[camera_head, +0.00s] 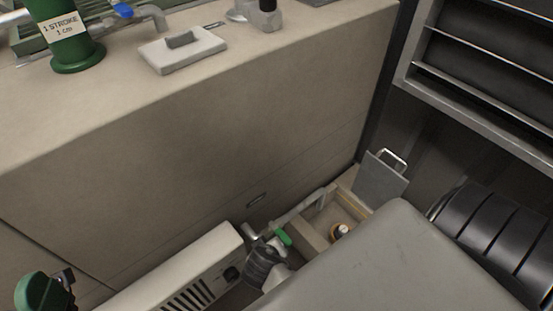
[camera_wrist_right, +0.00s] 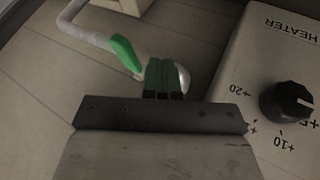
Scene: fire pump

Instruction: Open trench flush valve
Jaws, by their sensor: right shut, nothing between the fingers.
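A valve with a green handle (camera_head: 283,237) sits on a grey pipe (camera_head: 301,209) low by the cabinet's foot. In the right wrist view the green handle (camera_wrist_right: 126,55) is tilted, just left of my fingertips. My right gripper (camera_head: 262,262) is beside the valve; its fingers (camera_wrist_right: 163,75) are shut and empty. A rounded metal part (camera_wrist_right: 182,78) shows just behind the fingertips. I cannot tell whether the fingers touch the handle. My left gripper is not in view.
A white heater (camera_head: 185,270) with a black knob (camera_wrist_right: 287,101) stands close beside my right gripper. An open floor trench (camera_head: 335,218) lies right of the valve, with a raised grey lid (camera_head: 380,180) behind it. The beige cabinet (camera_head: 200,135) walls off the back.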

